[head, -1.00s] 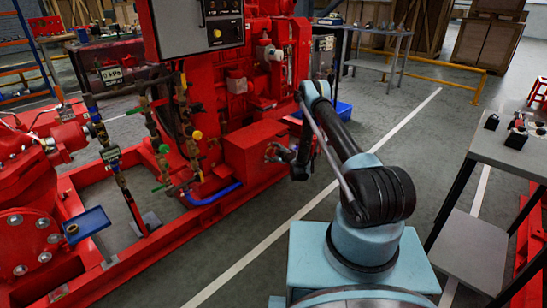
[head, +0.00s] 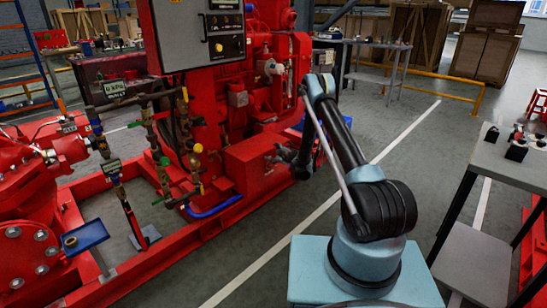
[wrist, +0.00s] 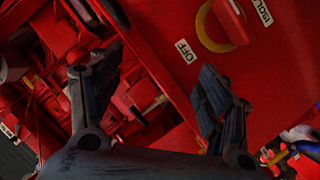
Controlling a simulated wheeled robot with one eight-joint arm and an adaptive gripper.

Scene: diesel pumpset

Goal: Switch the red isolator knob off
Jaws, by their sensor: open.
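The red isolator knob (wrist: 230,20) sits on a yellow round plate (wrist: 207,38) at the top of the wrist view, cut off by the picture edge. An OFF label (wrist: 186,51) and a partly cut ISOL... label (wrist: 263,11) are on the red face beside it. My gripper (wrist: 160,85) is open and empty, with one finger at left and one at right, below the knob in the picture. In the head view, my gripper (head: 289,155) is at the right side of a red box (head: 250,168) on the pumpset; the knob cannot be made out there.
The red engine (head: 240,90) and a control panel (head: 198,35) stand behind the box. Pipes with valves (head: 190,150) are to its left. A grey table (head: 505,160) with small items is at right.

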